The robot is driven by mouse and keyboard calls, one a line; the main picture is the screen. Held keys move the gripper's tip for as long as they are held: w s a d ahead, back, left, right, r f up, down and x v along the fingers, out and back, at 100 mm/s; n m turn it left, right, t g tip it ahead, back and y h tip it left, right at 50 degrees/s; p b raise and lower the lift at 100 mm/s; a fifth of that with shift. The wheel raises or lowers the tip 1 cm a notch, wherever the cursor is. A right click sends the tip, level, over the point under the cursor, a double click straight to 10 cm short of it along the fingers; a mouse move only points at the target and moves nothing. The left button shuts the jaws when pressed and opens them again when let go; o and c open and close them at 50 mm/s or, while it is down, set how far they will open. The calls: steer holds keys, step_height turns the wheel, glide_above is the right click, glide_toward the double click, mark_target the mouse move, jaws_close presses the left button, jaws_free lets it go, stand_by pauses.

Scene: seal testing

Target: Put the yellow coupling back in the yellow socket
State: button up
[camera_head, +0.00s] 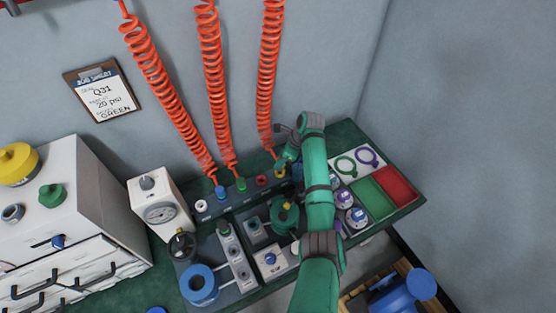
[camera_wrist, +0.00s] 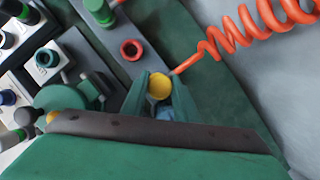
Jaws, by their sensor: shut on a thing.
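My gripper (camera_head: 283,163) is at the right end of the dark socket strip (camera_head: 250,191) along the wall. In the wrist view, my gripper (camera_wrist: 161,84) is shut on the yellow coupling (camera_wrist: 159,86), with a green finger on each side. The yellow coupling also shows as a small yellow spot in the head view (camera_head: 280,173). The rightmost orange coiled hose (camera_head: 267,80) runs down to it. The yellow socket is hidden by the coupling and fingers, so I cannot tell whether the coupling is seated or just above it.
An empty red-rimmed socket (camera_wrist: 131,50) is next to the held coupling. A green coupling (camera_head: 241,184) and a blue coupling (camera_head: 221,192) stand in the strip with their hoses. A gauge box (camera_head: 160,208) stands left. Green and red trays (camera_head: 397,188) lie right.

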steer(key=shift+a+f, duration=0.15)
steer(key=shift+f, duration=0.15)
steer(key=shift+f, duration=1.05)
stand_by(0.5)
steer(key=o, duration=1.2)
steer(key=shift+r, duration=0.35)
steer(key=v, duration=1)
steer(key=shift+w+d, duration=0.1)
steer(key=shift+d, duration=0.15)
